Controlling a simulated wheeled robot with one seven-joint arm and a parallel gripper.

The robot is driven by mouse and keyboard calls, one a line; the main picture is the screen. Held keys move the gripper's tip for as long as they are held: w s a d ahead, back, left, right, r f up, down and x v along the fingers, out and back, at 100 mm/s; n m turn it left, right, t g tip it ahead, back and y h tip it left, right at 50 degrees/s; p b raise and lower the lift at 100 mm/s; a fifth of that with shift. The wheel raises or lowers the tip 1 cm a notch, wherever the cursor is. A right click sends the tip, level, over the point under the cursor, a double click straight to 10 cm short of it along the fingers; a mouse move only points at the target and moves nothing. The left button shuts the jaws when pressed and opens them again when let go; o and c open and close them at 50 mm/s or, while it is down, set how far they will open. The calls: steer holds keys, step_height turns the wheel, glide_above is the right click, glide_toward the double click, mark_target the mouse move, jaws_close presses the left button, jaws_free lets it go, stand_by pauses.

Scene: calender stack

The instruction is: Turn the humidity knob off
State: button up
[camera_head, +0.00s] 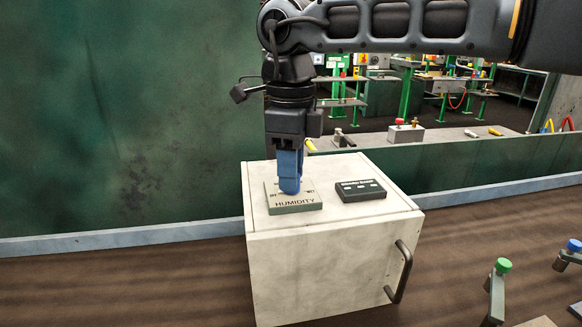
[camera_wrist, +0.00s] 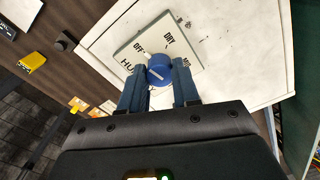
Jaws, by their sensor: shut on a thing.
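The humidity knob (camera_wrist: 159,69) is round and blue. It sits on a grey-green plate (camera_head: 295,206) marked HUMIDITY, on top of a pale cabinet. In the wrist view the plate (camera_wrist: 128,55) shows OFF and DRY marks, with a third mark partly hidden. My gripper (camera_head: 289,184) points straight down, its blue fingers at the plate. In the wrist view my gripper (camera_wrist: 160,70) has one finger on each side of the knob and is shut on it. The knob's exact pointer direction is hard to tell. The fingers hide most of it in the head view.
The pale cabinet (camera_head: 325,275) has a dark handle (camera_head: 400,272) on its front. A dark panel box (camera_head: 360,190) sits right of the plate on the same top. A green wall (camera_head: 130,110) stands behind at the left. Posts with green and blue caps stand at lower right.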

steer(key=shift+n, duration=0.3)
steer(key=o, duration=1.1)
steer(key=shift+c, duration=0.2)
steer(key=shift+r+b, duration=0.55)
steer(key=shift+r, duration=3.4)
